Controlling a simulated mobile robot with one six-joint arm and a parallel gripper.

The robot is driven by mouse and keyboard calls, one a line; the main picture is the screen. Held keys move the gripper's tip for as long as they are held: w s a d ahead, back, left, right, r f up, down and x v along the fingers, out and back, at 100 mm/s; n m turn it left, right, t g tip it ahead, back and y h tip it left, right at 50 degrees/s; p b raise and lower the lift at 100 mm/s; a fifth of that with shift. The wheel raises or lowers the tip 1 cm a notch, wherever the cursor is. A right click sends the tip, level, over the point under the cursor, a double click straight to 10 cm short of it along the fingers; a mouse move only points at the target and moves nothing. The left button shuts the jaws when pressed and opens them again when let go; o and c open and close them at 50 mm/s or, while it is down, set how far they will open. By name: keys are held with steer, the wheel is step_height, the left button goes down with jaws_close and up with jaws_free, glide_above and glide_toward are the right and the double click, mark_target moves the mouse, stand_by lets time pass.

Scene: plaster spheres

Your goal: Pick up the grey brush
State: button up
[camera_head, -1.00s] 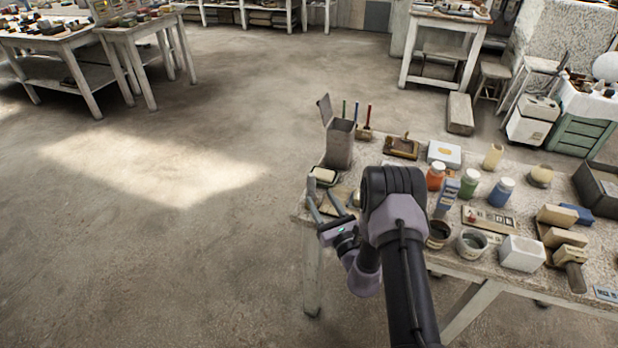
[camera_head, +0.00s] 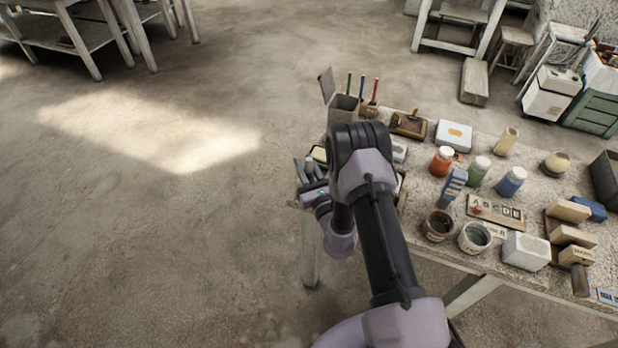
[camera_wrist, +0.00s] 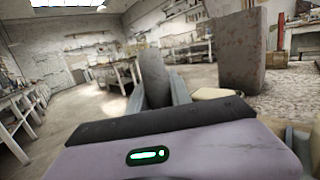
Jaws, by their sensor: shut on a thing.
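My gripper (camera_head: 308,168) is at the left edge of the work table, just left of my own arm in the head view. Its fingers are shut on the grey brush, a rounded grey piece that stands up between them in the wrist view (camera_wrist: 153,75). In the head view only a small part of the grey brush (camera_head: 309,166) shows between the fingers. Its lower part is hidden by the gripper body. I cannot tell whether it still touches the table.
A tall grey container (camera_head: 343,107) stands close behind the gripper; it looms right of the fingers in the wrist view (camera_wrist: 242,52). A pale block (camera_head: 319,154) lies beside the fingers. Jars, including a red one (camera_head: 442,160), crowd the table rightward. Open floor lies left.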

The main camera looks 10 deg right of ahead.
jaws_close()
steer(key=shift+r, duration=0.1)
steer(key=shift+r, duration=0.35)
steer(key=s+d+r+b, duration=0.2)
steer(key=s+d, duration=0.1)
steer(key=s, duration=0.4)
steer(key=s+d+r+b, duration=0.2)
steer(key=s+d+b, duration=0.1)
steer(key=s, duration=0.4)
steer(key=shift+s+d, duration=0.25)
steer(key=shift+s, duration=0.1)
